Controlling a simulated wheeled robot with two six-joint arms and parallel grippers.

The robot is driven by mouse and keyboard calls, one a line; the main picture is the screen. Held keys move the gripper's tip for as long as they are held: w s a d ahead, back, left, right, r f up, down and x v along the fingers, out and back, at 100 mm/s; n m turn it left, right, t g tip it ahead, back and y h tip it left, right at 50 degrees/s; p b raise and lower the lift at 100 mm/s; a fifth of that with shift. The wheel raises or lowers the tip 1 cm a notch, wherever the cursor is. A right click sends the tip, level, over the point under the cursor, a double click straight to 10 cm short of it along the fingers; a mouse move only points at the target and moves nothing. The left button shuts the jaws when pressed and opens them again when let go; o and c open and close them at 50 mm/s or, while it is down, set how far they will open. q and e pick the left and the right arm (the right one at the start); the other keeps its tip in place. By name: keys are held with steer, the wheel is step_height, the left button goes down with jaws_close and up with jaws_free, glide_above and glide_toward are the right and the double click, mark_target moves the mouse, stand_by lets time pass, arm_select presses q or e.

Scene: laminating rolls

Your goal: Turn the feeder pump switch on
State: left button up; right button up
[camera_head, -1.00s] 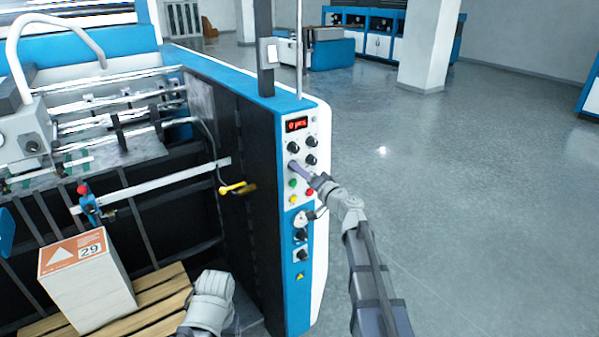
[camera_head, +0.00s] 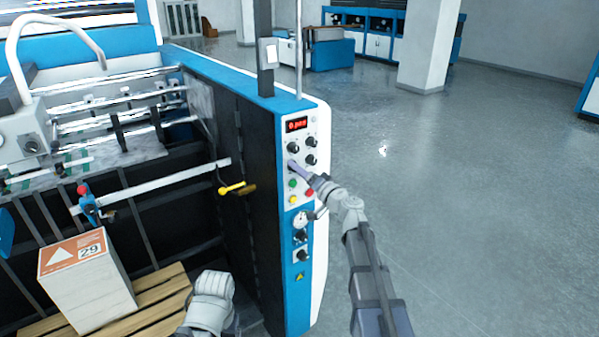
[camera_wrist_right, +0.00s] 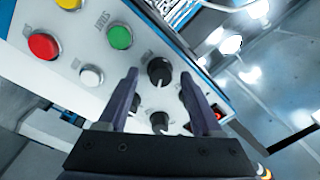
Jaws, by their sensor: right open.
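My right gripper (camera_head: 294,165) is at the white control panel (camera_head: 311,127) on the machine's end, its fingers pointing at the upper knobs. In the right wrist view the open gripper (camera_wrist_right: 165,90) has a black rotary knob (camera_wrist_right: 159,72) between its two fingertips. I cannot tell whether the fingers touch it. The label by the knob is too small to read, so I cannot confirm which is the feeder pump switch.
Green (camera_wrist_right: 119,37), red (camera_wrist_right: 43,46) and white (camera_wrist_right: 91,76) buttons sit close beside the left finger. A gauge (camera_head: 300,218) and lower switches are below on the panel. A box (camera_head: 88,290) stands on a pallet at left. The floor to the right is clear.

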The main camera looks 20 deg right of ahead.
steer(key=v, duration=0.7)
steer(key=shift+s, duration=0.3)
steer(key=shift+d, duration=0.1)
steer(key=s+a+f+n+g+y+b, duration=0.15)
steer(key=s+a+f+n+g, duration=0.35)
steer(key=a+f, duration=0.5)
steer(key=s+a+f+n+g+b, duration=0.25)
steer(key=s+a+f+g, duration=0.5)
steer(key=a, duration=0.55)
steer(key=s+d+f+n+g+h+b, duration=0.1)
steer(key=s+f+g+h, duration=0.1)
steer(key=s+f+h, duration=0.3)
steer(key=s+d+f+n+g+h+b, duration=0.1)
steer(key=s+f+g+h, duration=0.2)
steer(key=s, duration=0.8)
steer(key=shift+s+d+f+h+b, duration=0.15)
steer(key=shift+d+f+h+b, duration=0.25)
steer(key=shift+f+h, duration=1.05)
